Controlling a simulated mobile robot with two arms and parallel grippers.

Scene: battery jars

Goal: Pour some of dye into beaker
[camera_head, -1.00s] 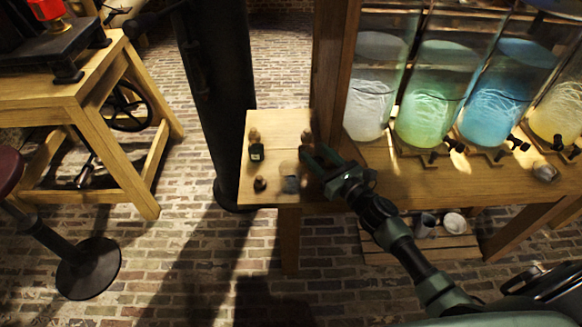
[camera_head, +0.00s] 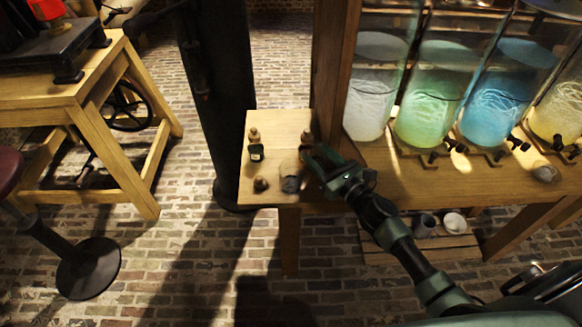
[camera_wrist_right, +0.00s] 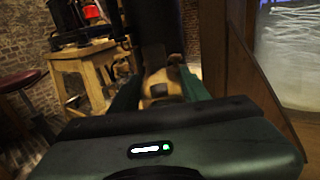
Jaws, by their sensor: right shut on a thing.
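My right gripper (camera_head: 318,160) is shut on a small bottle with a brown stopper (camera_head: 307,137) at the right of the small table end, by the wooden post. The wrist view shows the tan and dark held bottle (camera_wrist_right: 163,82) upright between the fingers. Its base is hidden, so I cannot tell whether it touches the table. A clear glass beaker (camera_head: 291,178) stands left of the gripper, with something grey at its bottom. Another dark bottle with a pale label and brown stopper (camera_head: 256,150) stands at the left. My left gripper is out of view.
A small dark round item (camera_head: 261,183) sits near the table's front edge, left of the beaker. A wooden post (camera_head: 330,70) rises right behind the gripper. Large glass jars with coloured liquids (camera_head: 430,105) stand to the right. The wooden table top (camera_head: 280,122) is clear at the back.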

